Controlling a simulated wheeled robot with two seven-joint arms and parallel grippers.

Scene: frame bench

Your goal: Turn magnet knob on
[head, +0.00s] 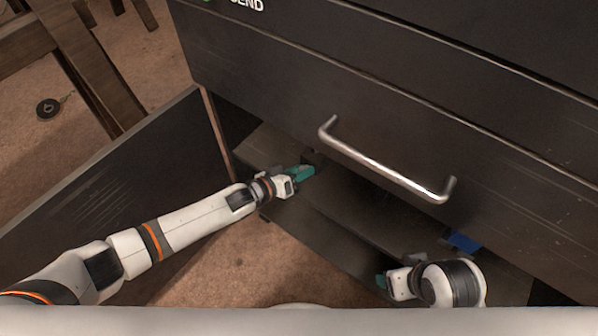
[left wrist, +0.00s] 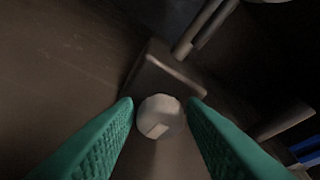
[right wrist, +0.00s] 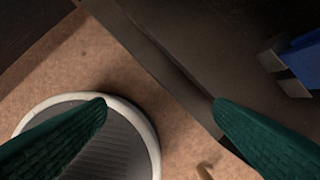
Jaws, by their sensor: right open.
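In the left wrist view a small round pale knob (left wrist: 160,117) with a light mark on its face sits in front of a dark block (left wrist: 165,77). My left gripper (left wrist: 160,102) has its green fingertips on either side of the knob, with almost no gap. Whether they press on it I cannot tell. In the head view my left gripper (head: 307,173) is at the dark block (head: 313,158), below the left end of the drawer handle; the knob is hidden there. My right gripper (right wrist: 160,101) is open and empty, and shows at the lower right of the head view (head: 381,283).
A dark drawer front with a metal handle (head: 385,170) overhangs the dark shelf (head: 335,208). A blue part (head: 464,242) lies right on the shelf. An open dark door panel (head: 125,185) stands left of my left arm. My round base (right wrist: 90,140) shows over the carpet.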

